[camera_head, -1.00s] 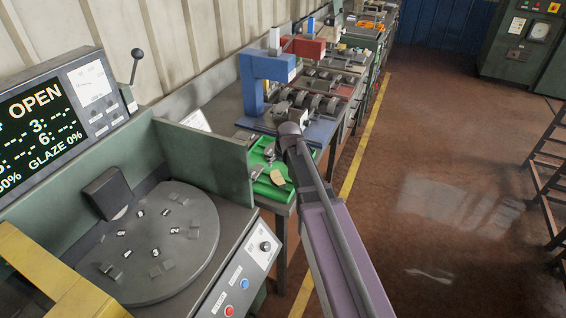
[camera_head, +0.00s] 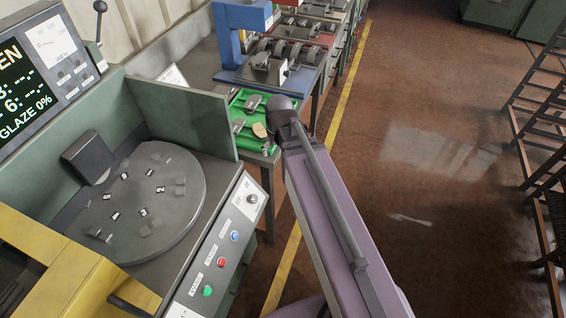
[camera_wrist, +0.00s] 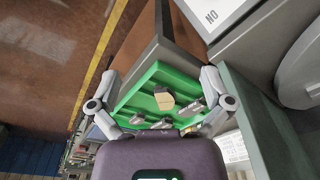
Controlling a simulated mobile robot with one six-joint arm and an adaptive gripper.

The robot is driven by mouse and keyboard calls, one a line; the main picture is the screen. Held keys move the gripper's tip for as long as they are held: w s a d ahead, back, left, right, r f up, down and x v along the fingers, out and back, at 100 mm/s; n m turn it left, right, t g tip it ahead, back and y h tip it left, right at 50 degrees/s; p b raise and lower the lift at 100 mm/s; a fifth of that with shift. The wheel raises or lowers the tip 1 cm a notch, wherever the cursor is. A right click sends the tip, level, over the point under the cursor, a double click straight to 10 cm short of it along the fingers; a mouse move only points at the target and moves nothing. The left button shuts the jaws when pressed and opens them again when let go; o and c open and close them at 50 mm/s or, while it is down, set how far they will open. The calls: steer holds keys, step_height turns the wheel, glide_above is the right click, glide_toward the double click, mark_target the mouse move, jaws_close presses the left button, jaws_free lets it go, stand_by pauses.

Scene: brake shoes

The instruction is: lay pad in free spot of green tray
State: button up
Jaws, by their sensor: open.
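The green tray (camera_head: 268,149) stands on a bench end beyond the turntable machine; it also shows in the wrist view (camera_wrist: 139,91). A tan pad (camera_head: 259,130) lies in it near the side closer to the aisle, and shows in the wrist view (camera_wrist: 164,101). Several grey metallic pieces (camera_wrist: 193,109) lie in the tray around it. My gripper (camera_wrist: 160,74) is open, its two fingers apart on either side of the tray in the wrist view, with nothing seen between them in grip. In the head view my arm hides the gripper.
The turntable (camera_head: 150,200) with small numbered marks sits in a green-walled machine at left. A blue press (camera_head: 233,45) and a rack of brake shoes (camera_head: 290,48) stand beyond the tray. A yellow line (camera_head: 340,125) borders the open floor at right.

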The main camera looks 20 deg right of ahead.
steer(key=shift+g, duration=0.6)
steer(key=s, duration=0.6)
steer(key=shift+d, duration=0.15)
steer(key=shift+w, duration=0.1)
